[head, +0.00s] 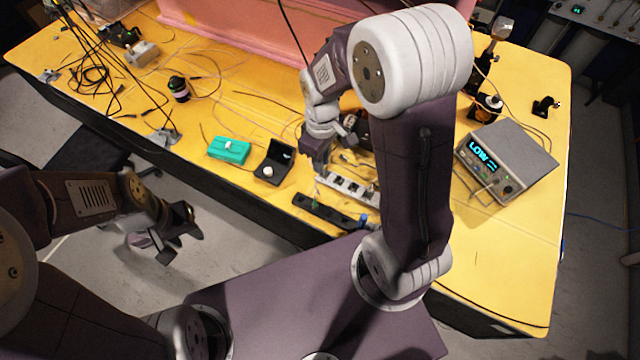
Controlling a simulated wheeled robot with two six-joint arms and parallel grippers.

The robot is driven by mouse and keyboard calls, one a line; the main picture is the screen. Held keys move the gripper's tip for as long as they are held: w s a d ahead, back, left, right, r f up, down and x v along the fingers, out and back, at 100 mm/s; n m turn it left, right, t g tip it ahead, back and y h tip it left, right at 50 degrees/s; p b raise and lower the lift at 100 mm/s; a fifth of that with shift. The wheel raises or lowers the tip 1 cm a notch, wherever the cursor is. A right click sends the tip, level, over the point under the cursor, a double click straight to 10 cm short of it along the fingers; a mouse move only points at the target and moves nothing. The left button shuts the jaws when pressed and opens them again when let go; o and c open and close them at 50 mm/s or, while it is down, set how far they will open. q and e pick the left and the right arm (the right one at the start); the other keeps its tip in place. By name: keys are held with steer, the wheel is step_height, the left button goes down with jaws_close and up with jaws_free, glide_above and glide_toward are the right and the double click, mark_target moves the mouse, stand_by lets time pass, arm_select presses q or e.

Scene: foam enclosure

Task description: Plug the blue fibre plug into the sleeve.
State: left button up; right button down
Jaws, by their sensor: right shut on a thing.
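My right gripper (316,168) points down above a long black bar (340,219) near the front edge of the yellow bench. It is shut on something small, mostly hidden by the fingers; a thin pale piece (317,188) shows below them. Its lower end is close to a small green part (315,203) on the bar; I cannot tell whether they touch. A small blue piece (363,219) is at the bar's right end. I cannot tell which part is the sleeve. My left gripper (178,232) is open and empty, off the bench's front edge.
A teal box (229,149) and an open black case (273,163) lie left of my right gripper. A white socket strip (350,188) lies behind the bar. A meter reading LOW (508,158) stands at right. Loose cables cover the bench's left end.

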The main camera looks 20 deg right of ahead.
arm_select(q)
steer(key=shift+w+d+r, duration=0.1)
steer(key=shift+w+r, duration=0.05)
steer(key=shift+r, duration=0.35)
arm_select(e)
steer(key=d+f+m, duration=0.2)
steer(key=d, duration=0.4)
steer(key=shift+w+f, duration=0.25)
steer(key=shift+f, duration=0.05)
arm_select(q)
steer(key=shift+w+p, duration=0.1)
steer(key=shift+p, duration=0.2)
arm_select(e)
steer(key=shift+w, duration=0.1)
